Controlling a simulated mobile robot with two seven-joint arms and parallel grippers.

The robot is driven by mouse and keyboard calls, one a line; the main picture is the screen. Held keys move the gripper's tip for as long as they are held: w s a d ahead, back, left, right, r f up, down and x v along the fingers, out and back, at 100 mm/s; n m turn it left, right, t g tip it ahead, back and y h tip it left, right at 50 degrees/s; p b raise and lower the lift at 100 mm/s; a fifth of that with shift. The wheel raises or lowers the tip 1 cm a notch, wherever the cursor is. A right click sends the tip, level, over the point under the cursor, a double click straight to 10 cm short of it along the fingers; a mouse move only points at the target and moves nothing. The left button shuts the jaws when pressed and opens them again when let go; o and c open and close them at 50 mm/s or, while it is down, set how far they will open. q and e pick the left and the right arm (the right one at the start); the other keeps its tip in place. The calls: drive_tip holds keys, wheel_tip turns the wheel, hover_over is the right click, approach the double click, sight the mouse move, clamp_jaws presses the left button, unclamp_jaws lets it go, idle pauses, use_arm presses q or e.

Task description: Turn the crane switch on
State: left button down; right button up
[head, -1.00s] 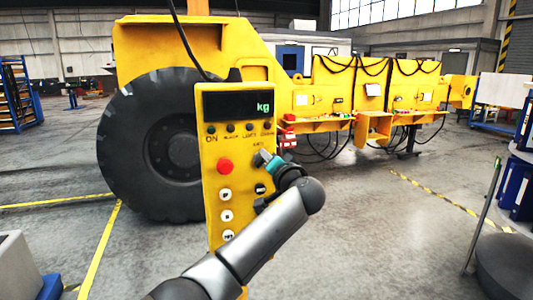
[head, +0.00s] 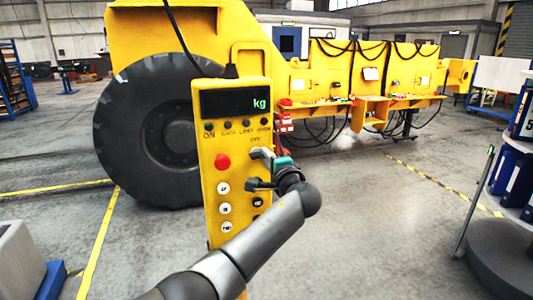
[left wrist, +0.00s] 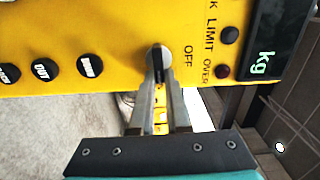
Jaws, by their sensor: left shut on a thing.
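The yellow crane control box (head: 236,225) hangs upright in the head view, with a dark display reading "kg", an ON label, a red button and several white and black buttons. My left gripper (head: 262,170) is at its right side, below the small lamps. In the left wrist view my left gripper (left wrist: 158,82) is shut on the switch (left wrist: 158,57), a dark lever on a round silver base beside the OFF label. The fingers cover most of the lever, and its exact turn is hard to read. My right gripper is not in view.
A large yellow machine (head: 170,30) with a big black tyre (head: 120,130) stands behind the box. A round grey stand with blue-and-white items (head: 505,180) is at the right. A grey block (head: 20,255) is at the lower left. Open floor lies between.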

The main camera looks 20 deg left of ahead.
use_arm(q)
drive_tip(key=shift+f+m, duration=0.1)
drive_tip(key=shift+m, duration=0.2)
drive_tip(key=c, duration=0.9)
unclamp_jaws()
drive_tip(key=v, duration=1.5)
drive_tip(key=shift+b, duration=0.35)
drive_tip(key=shift+d, duration=0.15)
